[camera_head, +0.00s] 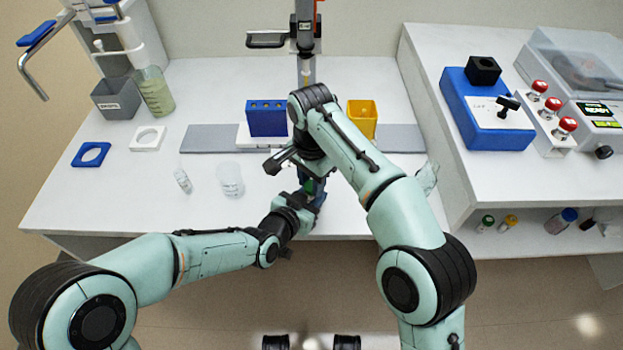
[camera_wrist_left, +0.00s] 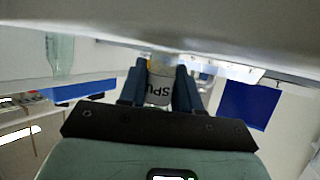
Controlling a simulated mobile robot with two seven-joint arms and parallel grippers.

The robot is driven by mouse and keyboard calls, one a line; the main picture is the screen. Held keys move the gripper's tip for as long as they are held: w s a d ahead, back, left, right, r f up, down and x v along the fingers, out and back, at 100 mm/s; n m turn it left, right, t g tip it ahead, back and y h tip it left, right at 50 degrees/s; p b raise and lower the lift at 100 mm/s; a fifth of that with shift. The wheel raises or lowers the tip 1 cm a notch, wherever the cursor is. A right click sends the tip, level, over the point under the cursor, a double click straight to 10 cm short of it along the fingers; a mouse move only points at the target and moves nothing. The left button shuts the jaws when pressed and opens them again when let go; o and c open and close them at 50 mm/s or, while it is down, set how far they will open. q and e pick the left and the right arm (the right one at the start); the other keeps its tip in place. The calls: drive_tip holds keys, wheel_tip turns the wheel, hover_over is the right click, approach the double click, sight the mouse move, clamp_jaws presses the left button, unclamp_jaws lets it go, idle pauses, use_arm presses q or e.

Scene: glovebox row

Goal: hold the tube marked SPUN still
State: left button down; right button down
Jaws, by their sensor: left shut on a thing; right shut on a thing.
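In the left wrist view the tube marked SPUN (camera_wrist_left: 159,90) stands between the two dark blue fingers of my left gripper (camera_wrist_left: 160,88). In the head view my left gripper (camera_head: 303,203) is near the bench's front edge, and the tube is hard to tell there. My right gripper (camera_head: 314,188) comes down from above at the same spot, close to the left one. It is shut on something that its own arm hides. A small green patch shows there.
A blue rack (camera_head: 267,118) and a yellow bin (camera_head: 362,118) stand behind my grippers. A clear beaker (camera_head: 230,181) and a small vial (camera_head: 183,181) stand to the left. A blue device (camera_head: 487,115) sits on the right bench. The front left of the bench is clear.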

drive_tip(key=n, duration=0.5)
drive_tip(key=shift+n, duration=0.3)
drive_tip(key=n, duration=1)
drive_tip(key=shift+n, duration=0.4)
drive_tip(key=n, duration=0.4)
drive_tip(key=shift+n, duration=0.3)
drive_tip(key=n, duration=0.4)
drive_tip(key=shift+r, duration=0.1)
drive_tip(key=n, duration=1.3)
drive_tip(key=shift+n, duration=0.3)
drive_tip(key=n, duration=0.4)
